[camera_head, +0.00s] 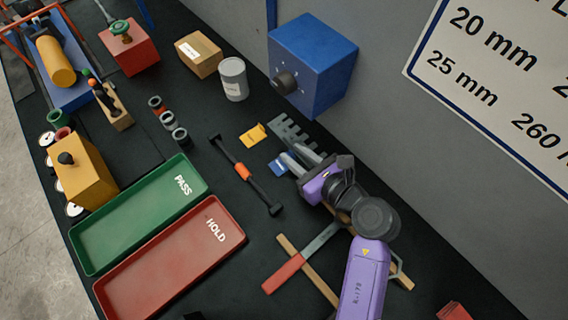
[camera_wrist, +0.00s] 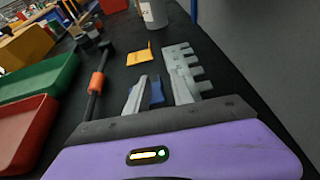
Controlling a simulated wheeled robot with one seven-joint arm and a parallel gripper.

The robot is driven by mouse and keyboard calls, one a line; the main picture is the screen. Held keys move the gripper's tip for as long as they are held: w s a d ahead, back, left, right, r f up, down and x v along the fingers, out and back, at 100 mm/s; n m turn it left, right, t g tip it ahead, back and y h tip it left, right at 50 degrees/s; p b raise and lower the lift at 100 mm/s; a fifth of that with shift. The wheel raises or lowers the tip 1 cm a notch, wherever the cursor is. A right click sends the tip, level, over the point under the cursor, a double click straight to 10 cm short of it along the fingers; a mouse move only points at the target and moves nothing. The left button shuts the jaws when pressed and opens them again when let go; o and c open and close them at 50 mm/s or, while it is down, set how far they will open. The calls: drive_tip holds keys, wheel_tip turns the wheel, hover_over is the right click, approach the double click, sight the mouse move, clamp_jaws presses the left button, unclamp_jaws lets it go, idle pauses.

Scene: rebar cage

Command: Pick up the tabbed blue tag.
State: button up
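The blue tag (camera_head: 278,166) lies on the dark bench top, just beside my gripper's fingertips in the head view. In the wrist view the blue tag (camera_wrist: 157,92) shows between the two fingers, partly hidden by the left finger. My gripper (camera_head: 291,152) is open, with its fingers spread and nothing held; it also shows in the wrist view (camera_wrist: 158,76). I cannot tell how high the fingertips are above the bench. A yellow tag (camera_head: 253,135) lies a little farther off, apart from the blue one. The tab on the blue tag is not clear.
A grey toothed comb (camera_wrist: 186,68) lies close to my right finger. A black rod with an orange sleeve (camera_head: 243,171) lies to the left. A green PASS tray (camera_head: 130,207) and a red HOLD tray (camera_head: 170,257) stand at the lower left. A blue box (camera_head: 312,62) stands behind.

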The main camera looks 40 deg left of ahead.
clamp_jaws()
drive_tip(key=shift+r, duration=0.1)
idle(0.3)
